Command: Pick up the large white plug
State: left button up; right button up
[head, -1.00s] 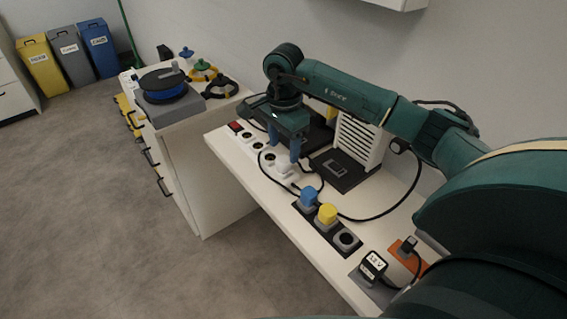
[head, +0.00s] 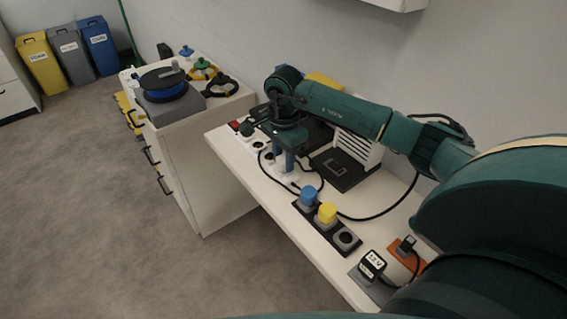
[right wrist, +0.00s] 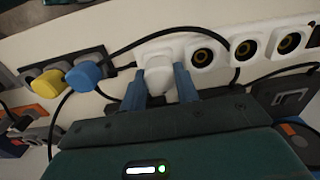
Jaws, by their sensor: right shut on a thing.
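The large white plug (right wrist: 158,76) stands at the end of a white socket strip (right wrist: 205,54) in the right wrist view, with a dark cable beside it. My right gripper (right wrist: 161,92) is shut on the plug, with one blue finger on each side of it. In the head view my right gripper (head: 284,167) reaches down to the strip at the back of the white bench, and its fingers mostly hide the plug. I cannot tell whether the plug is still seated in the strip. My left gripper is not in view.
A dark strip with a blue plug (head: 308,196) and a yellow plug (head: 327,213) lies nearer on the bench (head: 312,251). A black cable (head: 375,217) loops across. A white vented box (head: 357,150) stands behind. An orange block (head: 408,256) lies at the near end.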

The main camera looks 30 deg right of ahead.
grip_shut()
jog(key=shift+r, duration=0.1)
notch_tip(320, 180, up, 10)
jog(key=shift+b, duration=0.35)
